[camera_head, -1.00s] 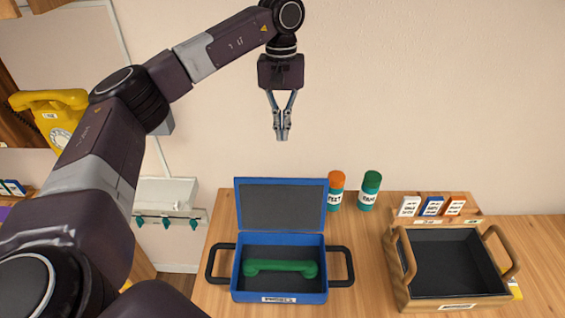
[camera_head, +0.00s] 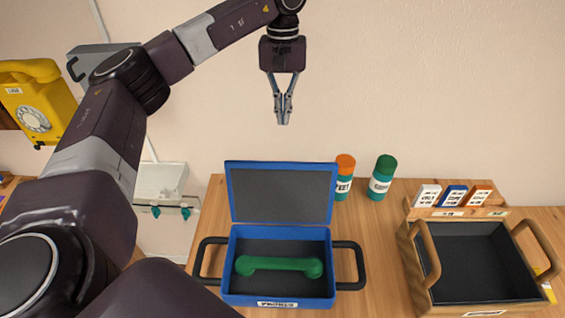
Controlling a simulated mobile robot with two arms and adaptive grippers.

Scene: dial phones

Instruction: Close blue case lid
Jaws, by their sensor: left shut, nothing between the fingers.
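The blue case (camera_head: 278,302) stands on the wooden table with black handles at its left and right sides. Its lid (camera_head: 281,193) is open and stands up at the back, showing a dark inner face. A green phone handset (camera_head: 278,265) lies inside the case. My left gripper (camera_head: 283,122) is shut and empty, pointing down, above and behind the raised lid against the wall. It is apart from the lid. My right gripper is not in view.
An orange-capped bottle (camera_head: 344,178) and a green-capped bottle (camera_head: 382,178) stand right of the lid. A wooden crate (camera_head: 428,284) is at the right, with small boxes (camera_head: 454,196) behind it. A yellow phone (camera_head: 37,102) is at the left.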

